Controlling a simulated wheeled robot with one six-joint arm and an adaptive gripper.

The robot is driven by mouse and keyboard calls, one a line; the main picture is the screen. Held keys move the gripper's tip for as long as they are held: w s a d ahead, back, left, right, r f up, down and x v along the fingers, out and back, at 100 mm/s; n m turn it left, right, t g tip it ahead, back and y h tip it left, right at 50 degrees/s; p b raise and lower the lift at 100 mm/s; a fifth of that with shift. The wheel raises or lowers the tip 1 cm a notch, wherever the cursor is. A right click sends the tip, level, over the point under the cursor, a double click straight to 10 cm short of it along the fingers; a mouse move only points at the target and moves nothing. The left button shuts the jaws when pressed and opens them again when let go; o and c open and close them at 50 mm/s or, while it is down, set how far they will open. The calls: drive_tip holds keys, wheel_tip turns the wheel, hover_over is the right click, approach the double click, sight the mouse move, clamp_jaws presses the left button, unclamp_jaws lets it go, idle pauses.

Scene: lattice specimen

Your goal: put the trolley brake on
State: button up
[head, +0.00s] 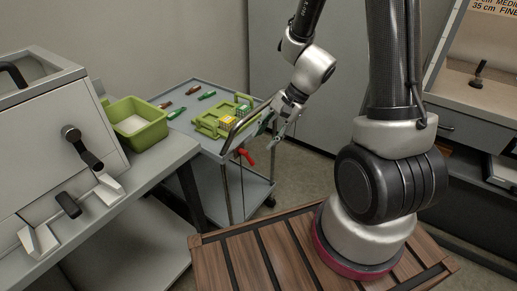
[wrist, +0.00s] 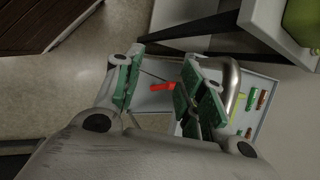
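The trolley (head: 172,100) stands in the middle of the head view, grey, with a top tray, a lower shelf and a metal push handle (head: 240,124). The red brake lever (head: 244,155) sticks out below the handle at the near end. My gripper (head: 272,128) is open and empty, just right of the handle and above the lever. In the wrist view my gripper (wrist: 163,58) has its green-padded fingers apart, and the red lever (wrist: 162,87) shows in the gap, beyond the fingers. The handle (wrist: 234,85) curves close beside the right finger; I cannot tell whether they touch.
On the trolley's top lie a green basket frame (head: 212,124) with yellow and green pieces and several small red and green items. A bench (head: 150,178) with a green tub (head: 137,122) stands left. Floor (head: 300,170) is clear right of the trolley.

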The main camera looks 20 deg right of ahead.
sight(247, 158)
drive_tip(key=w+f+m+t+h, duration=0.1)
drive_tip(key=w+f+m, duration=0.2)
drive_tip(key=f, duration=0.3)
drive_tip(key=w+a+f+m+h, duration=0.1)
drive_tip(key=w+f+m, duration=0.3)
drive_tip(key=f, duration=0.3)
drive_tip(key=w+f+m+t, duration=0.1)
drive_tip(key=w+f+m, duration=0.2)
drive_tip(key=f, duration=0.4)
drive_tip(key=shift+w+a+m+t+h, duration=0.3)
drive_tip(key=shift+w+a+h, duration=0.1)
drive_tip(key=shift+w, duration=0.2)
drive_tip(key=shift+d, duration=0.1)
clamp_jaws()
